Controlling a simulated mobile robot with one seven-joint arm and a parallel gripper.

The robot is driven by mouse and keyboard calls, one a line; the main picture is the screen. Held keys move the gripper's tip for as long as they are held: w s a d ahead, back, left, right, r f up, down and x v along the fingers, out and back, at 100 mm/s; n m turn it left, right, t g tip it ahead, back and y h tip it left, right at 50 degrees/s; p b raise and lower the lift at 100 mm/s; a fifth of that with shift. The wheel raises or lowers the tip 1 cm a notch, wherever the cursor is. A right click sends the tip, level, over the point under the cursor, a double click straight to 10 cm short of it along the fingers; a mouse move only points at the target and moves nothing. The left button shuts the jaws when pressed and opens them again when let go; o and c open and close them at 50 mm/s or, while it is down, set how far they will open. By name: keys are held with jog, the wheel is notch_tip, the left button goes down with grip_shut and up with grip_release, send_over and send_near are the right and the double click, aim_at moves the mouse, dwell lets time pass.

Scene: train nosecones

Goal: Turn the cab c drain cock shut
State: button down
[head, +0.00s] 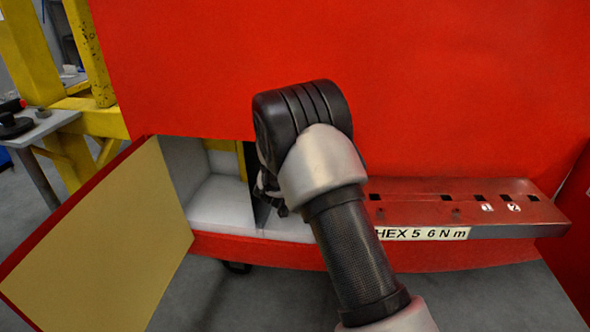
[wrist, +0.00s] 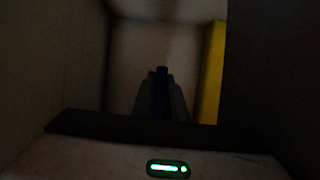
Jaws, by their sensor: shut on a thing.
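My arm reaches into an open compartment (head: 215,205) low in the red nosecone. My gripper (head: 272,200) is at its opening in the head view, largely hidden by my wrist. In the dark wrist view my gripper (wrist: 161,82) is shut on a narrow dark blue piece (wrist: 161,95), which looks like the drain cock's handle. The piece points straight away from the camera, between the fingers. The cock's body and any cab letter are too dark or hidden to make out.
The compartment's door (head: 115,235) hangs open at the left. A yellow strip (wrist: 214,72) stands close right of the fingers. A red ledge (head: 520,205) with a "HEX 5 6 N m" label juts out at the right. A yellow frame (head: 90,60) stands at the back left.

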jog(key=shift+a+r, duration=0.1)
jog(key=c, duration=1.8)
grip_release()
jog(key=shift+o, duration=0.2)
jog(key=p+v, duration=0.3)
jog(key=v, duration=1.4)
jog(key=shift+s+p, duration=0.2)
jog(key=shift+p, duration=0.1)
jog(key=shift+r, duration=0.15)
